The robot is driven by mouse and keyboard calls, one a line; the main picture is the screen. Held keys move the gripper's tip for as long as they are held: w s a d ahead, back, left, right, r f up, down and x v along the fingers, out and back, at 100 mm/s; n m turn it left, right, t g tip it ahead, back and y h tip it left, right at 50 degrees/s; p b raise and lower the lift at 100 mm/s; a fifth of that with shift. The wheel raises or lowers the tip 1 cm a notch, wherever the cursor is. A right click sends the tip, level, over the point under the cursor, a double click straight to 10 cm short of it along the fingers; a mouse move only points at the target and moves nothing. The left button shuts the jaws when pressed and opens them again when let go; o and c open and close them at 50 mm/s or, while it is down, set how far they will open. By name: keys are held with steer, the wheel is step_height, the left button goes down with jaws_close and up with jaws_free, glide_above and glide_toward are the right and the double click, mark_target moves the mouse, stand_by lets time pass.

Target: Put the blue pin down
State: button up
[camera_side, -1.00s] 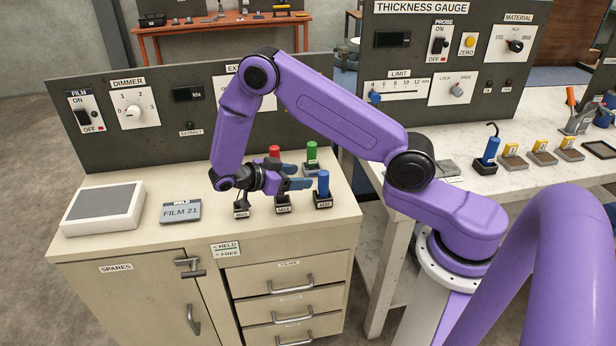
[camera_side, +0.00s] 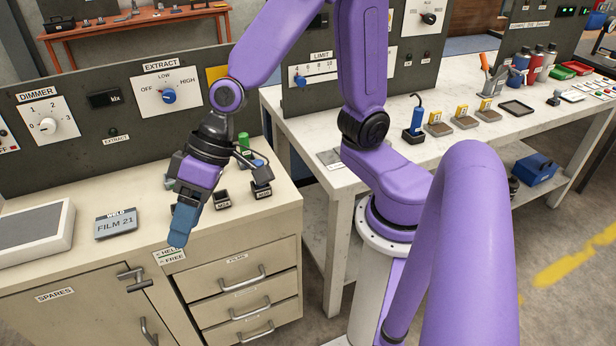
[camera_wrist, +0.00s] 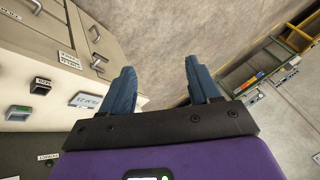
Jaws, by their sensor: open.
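My gripper (camera_side: 181,232) hangs in front of the cabinet top's front edge, pointing downward, with blue fingers. In the wrist view its fingers (camera_wrist: 158,88) are apart, with only floor between them. The blue pin (camera_side: 259,163) shows as a small blue patch at the black M30 holder (camera_side: 262,188), behind and right of my gripper. It is mostly hidden, so I cannot tell exactly how it sits. The M24 holder (camera_side: 222,200) looks empty. A green pin (camera_side: 243,142) stands farther back. The red pin cannot be seen.
A FILM 21 plate (camera_side: 116,226) and a grey-topped box (camera_side: 35,228) are on the cabinet top (camera_side: 90,262), left of my gripper. Another blue piece with a hook (camera_side: 417,120) stands on the bench at right. Drawer handles (camera_side: 243,276) protrude from the cabinet front.

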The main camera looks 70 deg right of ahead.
steer(key=s+d+n+g+h, duration=0.2)
steer(key=s+d+n+h, duration=0.4)
steer(key=s+d, duration=0.8)
steer(key=shift+d+n, duration=1)
steer(key=shift+n, duration=0.2)
